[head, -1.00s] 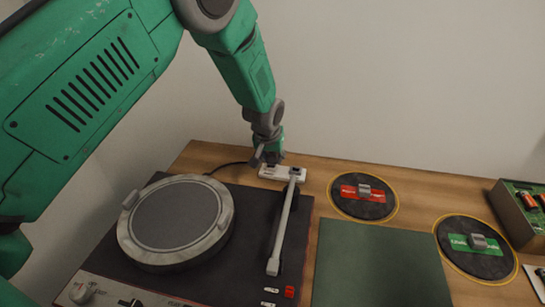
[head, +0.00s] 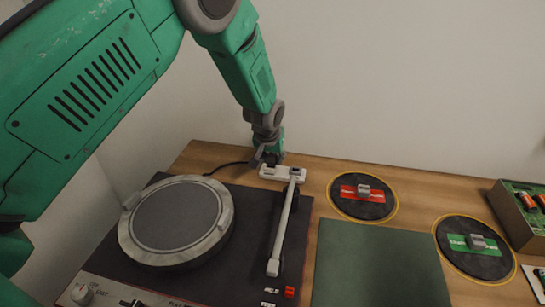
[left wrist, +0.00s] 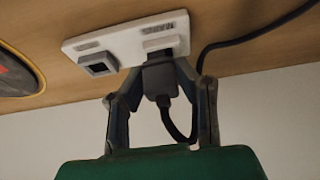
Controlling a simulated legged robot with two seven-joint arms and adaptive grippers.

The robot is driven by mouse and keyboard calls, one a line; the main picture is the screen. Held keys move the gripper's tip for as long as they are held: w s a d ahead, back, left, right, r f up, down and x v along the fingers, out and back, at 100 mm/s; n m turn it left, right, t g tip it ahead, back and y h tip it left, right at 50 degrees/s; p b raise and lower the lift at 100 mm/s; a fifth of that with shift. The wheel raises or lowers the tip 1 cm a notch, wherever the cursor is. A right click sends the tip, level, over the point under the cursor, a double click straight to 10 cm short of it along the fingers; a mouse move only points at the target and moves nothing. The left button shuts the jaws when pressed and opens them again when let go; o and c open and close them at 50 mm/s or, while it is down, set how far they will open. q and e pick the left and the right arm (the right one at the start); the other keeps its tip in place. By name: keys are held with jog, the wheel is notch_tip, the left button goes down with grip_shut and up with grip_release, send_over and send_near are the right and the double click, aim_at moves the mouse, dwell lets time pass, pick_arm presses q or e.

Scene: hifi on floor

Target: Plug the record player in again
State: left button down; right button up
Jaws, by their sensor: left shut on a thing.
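My left gripper (head: 268,158) is at the back edge of the record player (head: 250,245), just behind the white socket strip (head: 280,172). In the left wrist view, its fingers (left wrist: 158,76) are shut on a dark plug (left wrist: 160,84) with a black cable (left wrist: 238,42). The plug's front meets one socket of the white strip (left wrist: 122,44); how deep it sits cannot be told. The strip's other socket, a square grey one (left wrist: 98,64), is empty. My right gripper is not in view.
Two round black pads lie on the wooden table, one with a red label (head: 362,192) and one with a green label (head: 475,242). A green mat (head: 380,265) lies in front. A box (head: 520,215) stands at the right edge. A wall rises behind.

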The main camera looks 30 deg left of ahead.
pick_arm(q)
jog(key=shift+r+p, duration=1.6)
jog(key=shift+r, duration=0.85)
jog(key=shift+f, duration=0.1)
